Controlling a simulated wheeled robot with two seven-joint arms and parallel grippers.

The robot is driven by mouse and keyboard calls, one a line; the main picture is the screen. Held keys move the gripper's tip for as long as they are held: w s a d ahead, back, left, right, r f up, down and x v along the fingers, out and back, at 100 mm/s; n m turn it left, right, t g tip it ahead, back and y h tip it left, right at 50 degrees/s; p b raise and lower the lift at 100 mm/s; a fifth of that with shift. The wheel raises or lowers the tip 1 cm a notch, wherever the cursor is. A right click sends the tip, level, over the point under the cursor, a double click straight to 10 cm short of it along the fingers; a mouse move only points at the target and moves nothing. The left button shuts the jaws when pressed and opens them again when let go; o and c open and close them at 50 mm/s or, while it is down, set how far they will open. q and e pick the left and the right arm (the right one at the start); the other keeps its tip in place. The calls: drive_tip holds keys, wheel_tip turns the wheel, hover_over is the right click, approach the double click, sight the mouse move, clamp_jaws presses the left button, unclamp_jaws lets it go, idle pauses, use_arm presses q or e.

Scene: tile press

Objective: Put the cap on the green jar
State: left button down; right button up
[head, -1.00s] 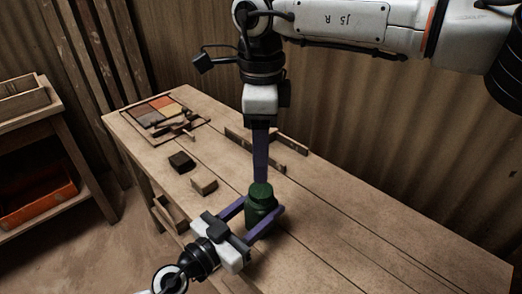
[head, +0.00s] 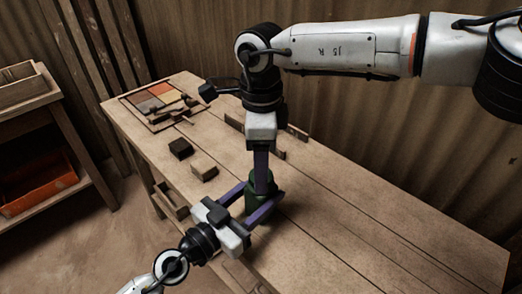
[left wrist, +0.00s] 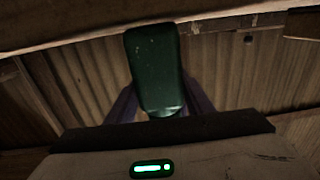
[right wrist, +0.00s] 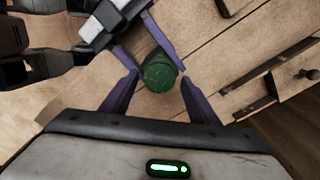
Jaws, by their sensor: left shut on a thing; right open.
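The green jar (head: 252,204) stands upright at the workbench's near edge. My left gripper (head: 263,196) is shut on it from the side, and the left wrist view shows the jar (left wrist: 155,70) between its purple fingers. My right gripper (head: 261,191) points straight down over the jar. In the right wrist view my right gripper (right wrist: 160,76) is open, one finger on each side of a round, lighter green top (right wrist: 159,72). This top looks like the cap sitting on the jar. How firmly it is seated cannot be told. The fingers partly hide the jar's upper part in the head view.
A dark block (head: 180,148) and a lighter brown block (head: 204,172) lie on the workbench (head: 380,225) left of the jar. A tray of coloured tiles (head: 158,103) lies at the far end. The bench to the right is clear.

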drive_tip(key=shift+f, duration=0.4)
drive_tip(key=shift+c, duration=0.5)
drive_tip(key=c, duration=1)
drive_tip(key=m, duration=0.4)
drive_tip(key=shift+m, duration=0.4)
drive_tip(key=o, duration=1.2)
drive_tip(key=shift+c, duration=0.2)
drive_tip(key=shift+r, duration=2.3)
drive_tip(key=shift+c, duration=0.3)
